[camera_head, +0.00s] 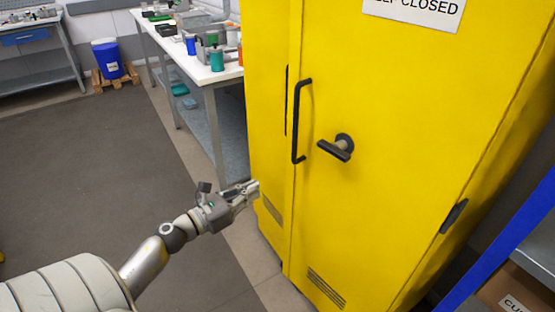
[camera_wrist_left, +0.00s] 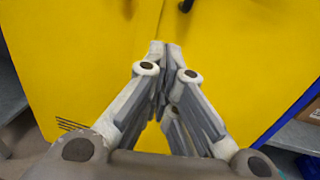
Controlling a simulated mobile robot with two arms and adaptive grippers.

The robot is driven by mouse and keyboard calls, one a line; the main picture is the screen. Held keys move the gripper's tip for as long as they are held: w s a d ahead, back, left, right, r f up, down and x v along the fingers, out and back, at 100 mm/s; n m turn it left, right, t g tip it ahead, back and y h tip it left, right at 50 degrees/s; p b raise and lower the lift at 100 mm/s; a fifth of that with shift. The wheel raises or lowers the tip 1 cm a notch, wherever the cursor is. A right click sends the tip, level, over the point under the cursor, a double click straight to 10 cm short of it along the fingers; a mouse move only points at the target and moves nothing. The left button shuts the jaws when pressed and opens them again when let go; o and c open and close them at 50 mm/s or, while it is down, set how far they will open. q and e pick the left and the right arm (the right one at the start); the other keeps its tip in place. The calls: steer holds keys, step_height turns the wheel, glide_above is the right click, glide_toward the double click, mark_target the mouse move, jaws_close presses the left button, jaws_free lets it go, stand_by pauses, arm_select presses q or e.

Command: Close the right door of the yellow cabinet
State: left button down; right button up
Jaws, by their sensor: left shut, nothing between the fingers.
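The yellow cabinet (camera_head: 268,60) fills the right half of the head view. Its right door (camera_head: 400,150) faces me, with a long black handle (camera_head: 299,120) near its left edge and a dark lever latch (camera_head: 337,147) beside that. The right door looks flush or nearly flush with the left door; I cannot tell if a small gap is left. My left gripper (camera_head: 252,187) is shut and empty, low in front of the left door. In the left wrist view its fingertips (camera_wrist_left: 165,46) meet before the yellow front; contact cannot be told. My right gripper is not in view.
A white workbench (camera_head: 190,60) with bottles stands behind and left of the cabinet. A blue barrel (camera_head: 108,60) on a pallet is farther back. A blue-edged shelf (camera_head: 500,245) with a cardboard box is close on the right. The dark floor (camera_head: 80,150) at left is clear.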

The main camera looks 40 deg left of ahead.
arm_select(q)
steer(key=p, duration=0.1)
glide_toward(298, 165)
steer(key=p+x, duration=0.1)
steer(key=x, duration=0.5)
steer(key=shift+w, duration=0.6)
steer(key=shift+d+f, duration=0.1)
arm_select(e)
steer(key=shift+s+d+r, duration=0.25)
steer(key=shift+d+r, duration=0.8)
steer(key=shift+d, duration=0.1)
